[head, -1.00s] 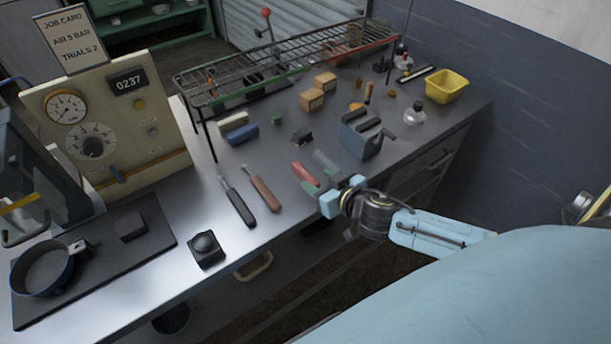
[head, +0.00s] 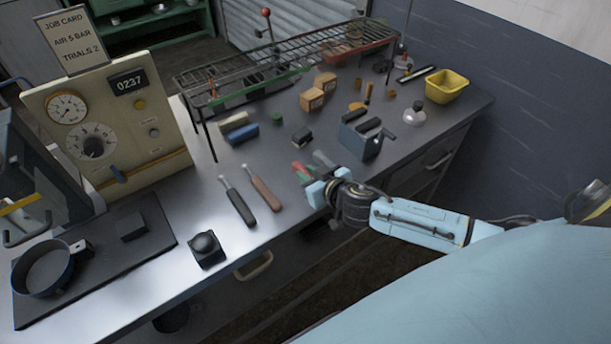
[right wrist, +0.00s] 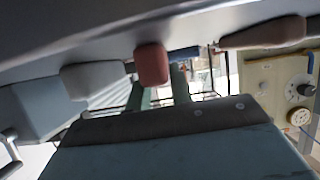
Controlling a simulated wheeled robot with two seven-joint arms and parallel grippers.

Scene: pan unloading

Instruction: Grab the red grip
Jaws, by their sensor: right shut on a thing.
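The red grip (head: 298,167) lies at the front edge area of the bench, partly hidden by my right gripper (head: 305,175) in the head view. In the right wrist view the red grip (right wrist: 151,64) shows as a rounded red end between the two green fingers of my right gripper (right wrist: 158,92). The fingers are shut on it. I cannot tell whether it is clear of the bench top. My left gripper is not in view.
A grey grip (head: 323,159) lies close beside the right gripper. A brown-handled tool (head: 264,193) and a black-handled tool (head: 240,206) lie to its left. A blue-grey holder (head: 360,140) stands to its right. A wire rack (head: 250,80) spans the back.

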